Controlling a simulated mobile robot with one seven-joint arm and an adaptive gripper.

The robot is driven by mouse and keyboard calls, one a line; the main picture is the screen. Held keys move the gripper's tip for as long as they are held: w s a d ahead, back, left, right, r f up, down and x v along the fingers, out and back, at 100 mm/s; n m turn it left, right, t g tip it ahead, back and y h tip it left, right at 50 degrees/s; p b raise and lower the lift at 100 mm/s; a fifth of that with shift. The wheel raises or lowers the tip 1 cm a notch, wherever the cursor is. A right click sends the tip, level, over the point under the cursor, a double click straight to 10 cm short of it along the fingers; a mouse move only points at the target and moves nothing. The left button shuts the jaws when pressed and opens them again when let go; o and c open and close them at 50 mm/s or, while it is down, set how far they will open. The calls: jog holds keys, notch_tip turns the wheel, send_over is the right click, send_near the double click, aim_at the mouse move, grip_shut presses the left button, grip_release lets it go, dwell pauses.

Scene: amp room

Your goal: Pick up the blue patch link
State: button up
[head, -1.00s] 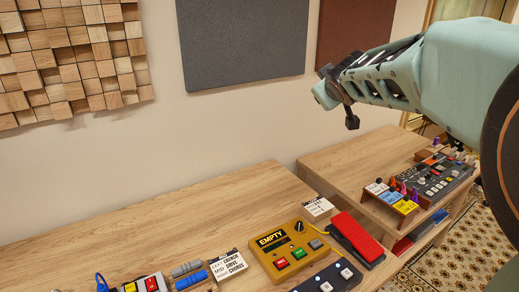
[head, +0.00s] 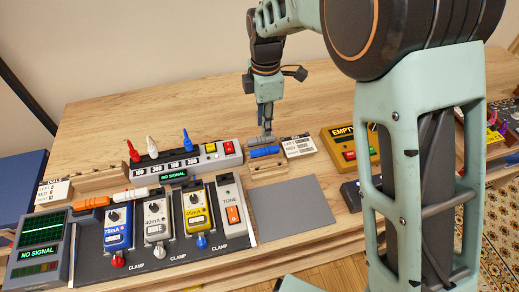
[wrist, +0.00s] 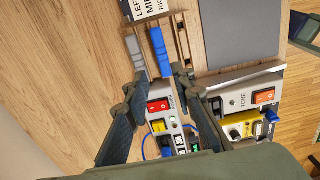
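The blue patch link (head: 264,152) is a short blue bar lying on a small wooden rack (head: 283,168). A similar grey link (head: 260,140) lies just behind it, parallel. In the wrist view the blue link (wrist: 160,52) is right of the grey link (wrist: 134,48). My gripper (head: 268,130) hangs over the two links, pointing down. In the wrist view my gripper (wrist: 160,75) is open and empty, with one fingertip on each side of the blue link's lower end in the picture. I cannot tell the height of the fingertips above the link.
A label card (head: 298,146) stands right of the links, near the yellow EMPTY box (head: 345,142). A grey box with switches (head: 205,157) stands to the left. A row of pedals (head: 157,220) and a grey mat (head: 292,204) lie in front. The table behind is clear.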

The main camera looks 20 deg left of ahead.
send_over(265, 149)
notch_tip(265, 149, down, 5)
jog(key=shift+a+f, duration=0.1)
jog(key=shift+a, duration=0.05)
notch_tip(265, 149, down, 5)
jog(key=shift+s+r+p, duration=0.1)
jog(key=shift+r+p, duration=0.1)
jog(key=shift+p, duration=0.3)
jog(key=shift+f, duration=0.2)
jog(key=shift+f+b, duration=0.25)
jog(key=shift+b, duration=0.1)
jog(key=shift+c, duration=0.4)
grip_shut()
